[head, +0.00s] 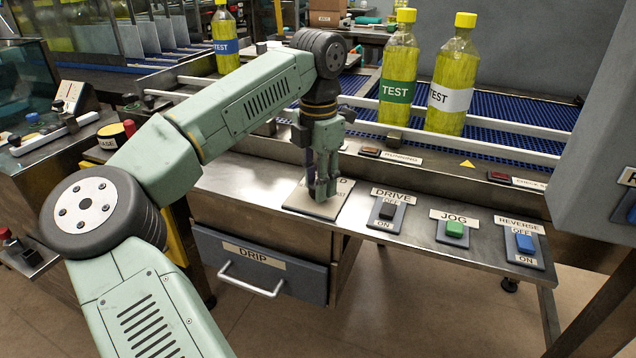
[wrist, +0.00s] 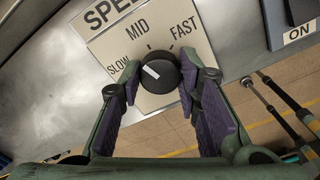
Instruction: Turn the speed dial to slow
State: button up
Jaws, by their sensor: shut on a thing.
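The speed dial (wrist: 167,86) is a round black knob with a white pointer line, on a cream plate (wrist: 103,49) marked SLOW, MID and FAST. The pointer aims to the picture's upper left, on the SLOW side of MID; I cannot tell whether it lines up exactly with SLOW. My gripper (wrist: 160,74) has one purple-padded finger on each side of the knob and is shut on it. In the head view my gripper (head: 322,192) points down over the speed plate (head: 297,201) and hides the dial.
Right of the plate on the metal ledge are the DRIVE switch (head: 388,211), green JOG button (head: 455,229) and blue REVERSE switch (head: 525,243). Behind stand yellow TEST bottles (head: 398,75) on a blue conveyor (head: 490,113). A DRIP drawer (head: 225,262) is below.

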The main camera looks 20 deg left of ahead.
jog(key=n+b, duration=0.1)
jog(key=n, duration=0.3)
jog(key=shift+n, duration=2)
jog(key=o, duration=1.1)
jog(key=shift+o, duration=0.2)
jog(key=shift+r, duration=0.1)
notch_tip(320, 180, up, 12)
